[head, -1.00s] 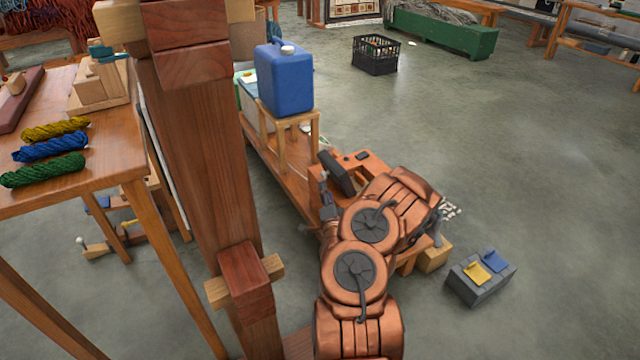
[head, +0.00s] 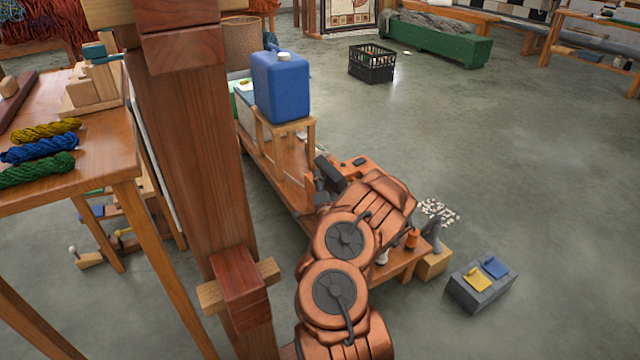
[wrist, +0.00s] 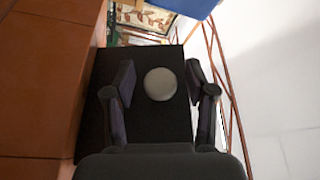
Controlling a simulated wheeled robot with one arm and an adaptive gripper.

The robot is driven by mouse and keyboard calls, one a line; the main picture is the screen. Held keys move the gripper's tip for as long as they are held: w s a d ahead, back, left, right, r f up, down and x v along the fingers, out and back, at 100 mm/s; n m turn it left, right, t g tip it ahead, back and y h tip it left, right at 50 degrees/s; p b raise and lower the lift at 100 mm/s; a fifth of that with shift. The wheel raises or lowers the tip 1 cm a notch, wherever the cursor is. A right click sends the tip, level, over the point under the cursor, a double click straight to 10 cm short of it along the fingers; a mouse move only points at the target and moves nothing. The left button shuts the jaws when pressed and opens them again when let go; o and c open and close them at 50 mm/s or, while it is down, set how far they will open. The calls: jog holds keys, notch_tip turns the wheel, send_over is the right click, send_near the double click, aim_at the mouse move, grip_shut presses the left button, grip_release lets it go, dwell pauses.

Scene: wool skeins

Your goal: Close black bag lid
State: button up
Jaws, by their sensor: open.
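In the wrist view a flat black panel (wrist: 150,132), which looks like the bag's lid, fills the middle. A round pale grey disc (wrist: 160,84) shows in front of it. My gripper (wrist: 161,76) is open, with one dark finger on each side of the disc. I cannot tell whether the fingers touch the disc or the panel. In the head view my gripper (head: 324,178) is a small dark shape over the low wooden bench (head: 272,172), partly hidden by my copper arm. The bag is not clearly told apart there.
A thick wooden post (head: 200,150) stands on the left, beside a table with wool skeins (head: 38,154). A grey block (head: 482,288) lies on the floor at right. Open floor lies beyond.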

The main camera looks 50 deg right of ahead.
grip_shut()
dwell(0.5)
